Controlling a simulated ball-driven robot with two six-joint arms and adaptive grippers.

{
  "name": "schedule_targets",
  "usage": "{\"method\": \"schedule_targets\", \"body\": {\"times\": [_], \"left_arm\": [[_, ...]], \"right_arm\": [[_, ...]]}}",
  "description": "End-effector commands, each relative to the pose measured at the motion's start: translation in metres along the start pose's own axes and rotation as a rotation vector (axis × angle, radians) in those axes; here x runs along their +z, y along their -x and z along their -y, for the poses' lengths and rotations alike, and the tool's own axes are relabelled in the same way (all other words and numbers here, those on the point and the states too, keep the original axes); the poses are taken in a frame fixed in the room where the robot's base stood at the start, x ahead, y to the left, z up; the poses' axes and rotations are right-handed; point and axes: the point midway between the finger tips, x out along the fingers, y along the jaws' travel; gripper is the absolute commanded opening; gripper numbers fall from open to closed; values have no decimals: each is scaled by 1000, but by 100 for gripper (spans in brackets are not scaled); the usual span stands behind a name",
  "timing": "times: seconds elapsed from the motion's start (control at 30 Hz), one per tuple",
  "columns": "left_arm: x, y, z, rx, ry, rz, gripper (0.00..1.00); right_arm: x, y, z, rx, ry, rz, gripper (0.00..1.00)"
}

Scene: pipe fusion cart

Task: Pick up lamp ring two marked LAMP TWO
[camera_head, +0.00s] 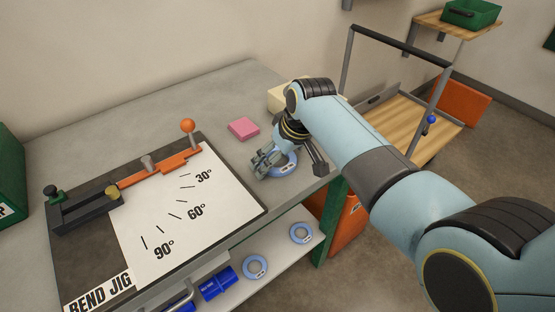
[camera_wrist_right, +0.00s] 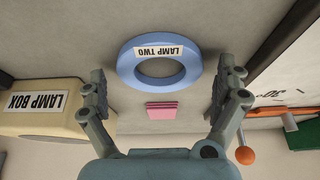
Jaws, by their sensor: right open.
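The lamp ring two (camera_wrist_right: 126,69) is a flat light-blue ring with a white LAMP TWO label, upside down in the right wrist view. It lies on the grey bench top and shows partly below my gripper in the head view (camera_head: 287,168). My right gripper (camera_wrist_right: 168,98) is open, with its fingers apart on either side of the ring in the wrist view; the ring is beyond the fingertips or between them, I cannot tell which. In the head view my right gripper (camera_head: 290,165) points down over the ring. My left gripper is not in view.
A pink block (camera_head: 243,128) and the cream LAMP BOX (camera_wrist_right: 42,108) are on the bench nearby. The BEND JIG board (camera_head: 150,250) with an orange lever (camera_head: 160,170) is left. Two more blue rings (camera_head: 255,267) (camera_head: 301,233) lie on the lower shelf. A cart (camera_head: 405,125) stands right.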

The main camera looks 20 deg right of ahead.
Motion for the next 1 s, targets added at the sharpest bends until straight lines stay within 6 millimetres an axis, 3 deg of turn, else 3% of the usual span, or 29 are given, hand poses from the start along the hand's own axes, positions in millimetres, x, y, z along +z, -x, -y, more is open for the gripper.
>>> {"method": "schedule_targets", "body": {"times": [0.07, 0.47, 0.77, 1.0], "left_arm": [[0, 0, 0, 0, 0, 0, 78], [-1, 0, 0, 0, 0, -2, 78], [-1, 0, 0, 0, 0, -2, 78], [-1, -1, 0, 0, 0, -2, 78]], "right_arm": [[0, 0, 0, 0, 0, 0, 100], [0, 0, 0, 0, 0, 0, 50], [-1, 3, 0, 1, 0, -1, 50], [-14, 31, 0, 1, 0, -5, 50]]}}
